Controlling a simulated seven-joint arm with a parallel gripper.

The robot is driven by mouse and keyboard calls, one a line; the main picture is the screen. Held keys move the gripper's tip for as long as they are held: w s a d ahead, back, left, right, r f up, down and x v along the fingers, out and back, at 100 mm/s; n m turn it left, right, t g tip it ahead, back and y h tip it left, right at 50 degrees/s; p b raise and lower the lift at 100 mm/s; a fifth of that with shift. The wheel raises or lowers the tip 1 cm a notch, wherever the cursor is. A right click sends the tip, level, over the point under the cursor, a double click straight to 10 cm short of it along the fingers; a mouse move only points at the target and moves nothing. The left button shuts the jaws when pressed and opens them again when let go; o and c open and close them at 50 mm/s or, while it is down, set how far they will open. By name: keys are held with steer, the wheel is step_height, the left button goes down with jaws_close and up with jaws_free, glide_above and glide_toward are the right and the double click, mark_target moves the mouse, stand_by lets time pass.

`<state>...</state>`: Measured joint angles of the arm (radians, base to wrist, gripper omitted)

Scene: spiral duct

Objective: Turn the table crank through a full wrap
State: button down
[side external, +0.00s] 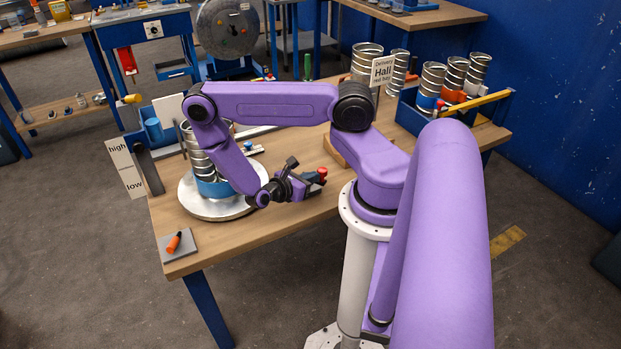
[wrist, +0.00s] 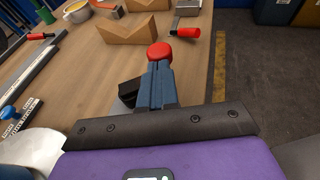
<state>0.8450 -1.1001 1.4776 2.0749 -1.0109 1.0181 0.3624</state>
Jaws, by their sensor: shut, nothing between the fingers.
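The turntable (side external: 207,208) is a pale round disc on the left part of the bench. A silvery spiral duct with a blue band (side external: 213,187) stands upright on it, partly hidden by my arm. A red knob (side external: 322,172), which looks like the crank's handle, is right of the turntable. In the wrist view the red knob (wrist: 159,51) shows just beyond my fingertips. My gripper (side external: 312,181) is shut and empty, close beside the knob; I cannot tell whether they touch. Its closed fingers (wrist: 157,72) hide what lies under the knob. The turntable's edge (wrist: 32,152) shows at lower left.
A blue knob (wrist: 8,112) is at left. A high/low board (side external: 125,167) stands at the bench's left edge.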

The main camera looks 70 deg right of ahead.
mark_target(322, 173)
steer(key=shift+s+d+n+t, duration=0.2)
steer(key=shift+s+n+t, duration=0.1)
steer(key=shift+n+t, duration=0.3)
steer(key=shift+s+d+n+t+h, duration=0.3)
steer(key=shift+s+d+n+t, duration=0.15)
steer(key=shift+s+d+t, duration=0.2)
steer(key=shift+s+d+n+t+h, duration=0.3)
steer(key=shift+s+d+n+t, duration=0.2)
steer(key=shift+d, duration=0.25)
steer(key=w+d+t, duration=0.1)
steer(key=d, duration=0.5)
steer(key=shift+n, duration=0.45)
steer(key=shift+w, duration=0.1)
stand_by(0.3)
stand_by(0.5)
